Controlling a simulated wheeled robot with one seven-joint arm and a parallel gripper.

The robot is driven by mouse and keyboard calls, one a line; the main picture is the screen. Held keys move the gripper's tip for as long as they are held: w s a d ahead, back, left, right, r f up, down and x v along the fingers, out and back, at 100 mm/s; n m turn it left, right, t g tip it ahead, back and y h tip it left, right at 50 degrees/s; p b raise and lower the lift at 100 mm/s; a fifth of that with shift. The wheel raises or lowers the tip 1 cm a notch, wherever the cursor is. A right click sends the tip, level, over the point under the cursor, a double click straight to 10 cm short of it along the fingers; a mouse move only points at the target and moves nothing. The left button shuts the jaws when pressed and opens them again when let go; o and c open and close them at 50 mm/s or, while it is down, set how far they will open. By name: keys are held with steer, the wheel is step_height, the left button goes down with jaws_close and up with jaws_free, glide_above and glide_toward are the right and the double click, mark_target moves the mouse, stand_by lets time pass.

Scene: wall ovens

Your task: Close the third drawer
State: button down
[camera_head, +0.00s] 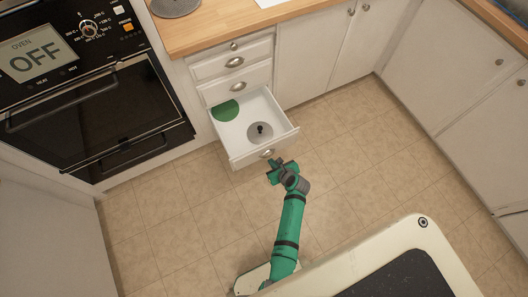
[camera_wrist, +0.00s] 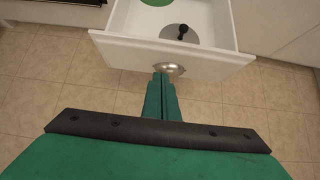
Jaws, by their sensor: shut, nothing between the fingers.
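The third drawer (camera_head: 284,128) from the top is pulled out of the white cabinet below the wooden counter. It also shows in the wrist view (camera_wrist: 120,48). Its front has a silver cup handle (camera_head: 267,153). Inside lie a green round item (camera_head: 226,110) and a grey disc with a dark knob (camera_head: 260,130), like a lid. My gripper (camera_wrist: 161,80) is shut and empty, with its fingertips right at the drawer front by the handle (camera_wrist: 170,68). I cannot tell whether they touch. My green arm reaches up to it from the lower part of the head view.
Two shut drawers (camera_head: 233,65) are above the open one. A black oven (camera_head: 95,95) stands to the left. White cabinets (camera_head: 335,55) line the back and the right side. The tiled floor (camera_head: 360,150) is clear around the drawer.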

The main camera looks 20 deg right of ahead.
mark_target(261, 149)
steer(key=shift+w+a+f, duration=0.1)
steer(key=shift+w+f, duration=0.65)
steer(key=shift+w, duration=0.65)
steer(key=shift+w+f, duration=0.7)
steer(key=shift+w, duration=0.7)
steer(key=shift+w+a+f, duration=0.1)
steer(key=shift+w+f, duration=0.65)
steer(key=shift+w, duration=0.65)
